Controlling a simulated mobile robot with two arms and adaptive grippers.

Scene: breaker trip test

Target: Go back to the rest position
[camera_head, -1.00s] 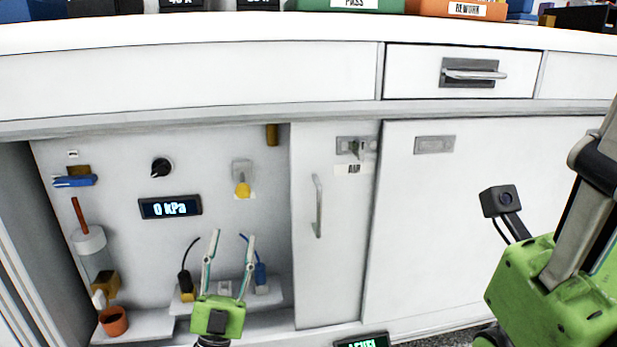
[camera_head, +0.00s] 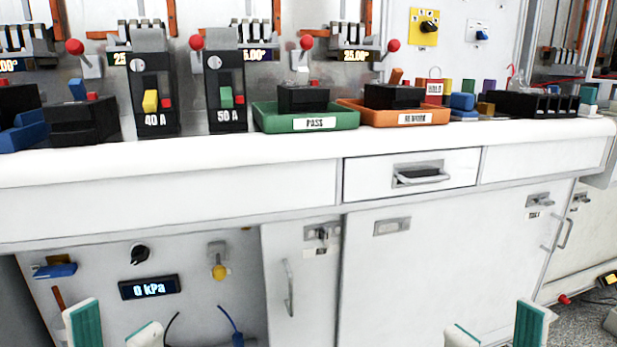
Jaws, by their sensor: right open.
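My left gripper (camera_head: 114,333) shows at the bottom left edge, with only its two pale, teal-padded fingertips in view. They stand apart with nothing between them, in front of the open cabinet bay. My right gripper (camera_head: 497,334) shows at the bottom right, in front of the white cabinet door. Its two fingertips are also apart and empty. The rest of both grippers and arms is below the picture. Neither gripper visibly touches anything.
The white bench (camera_head: 255,153) crosses the view. On it stand the 40 A breaker (camera_head: 154,85), 50 A breaker (camera_head: 226,85), green PASS tray (camera_head: 262,123) and orange REWORK tray (camera_head: 440,117). The bay holds a 0 kPa display (camera_head: 149,287). Floor shows at lower right.

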